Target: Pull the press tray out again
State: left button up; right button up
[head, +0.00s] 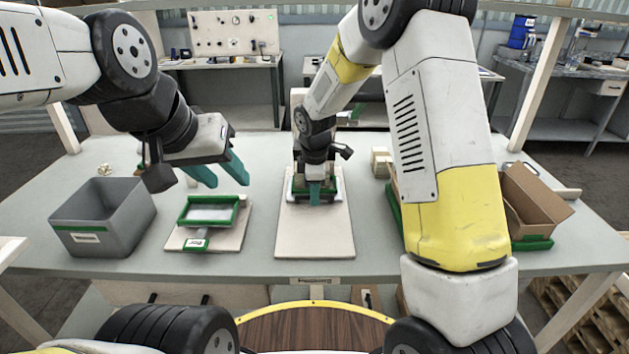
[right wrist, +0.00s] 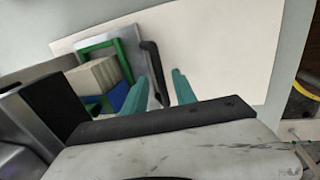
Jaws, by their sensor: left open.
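The press tray, a grey tray with a green frame, shows in the right wrist view (right wrist: 132,38) with pale stacked blocks (right wrist: 92,76) and a blue part (right wrist: 118,96) at its near end. It has a black bar handle (right wrist: 152,62) on its right side. In the head view the tray is mostly hidden behind my right gripper (head: 315,195), which points down at it on the pale board. In the right wrist view the right gripper's teal fingers (right wrist: 163,88) are apart, on either side of the handle. My left gripper (head: 215,175) is open and empty, above the table at left.
A grey bin (head: 100,225) stands at the left. A green-framed fixture (head: 208,212) sits on a small board below my left gripper. The front of the pale board (head: 314,240) is clear. A cardboard box (head: 530,205) stands at the right, partly behind my right arm.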

grip_shut()
dwell(1.2)
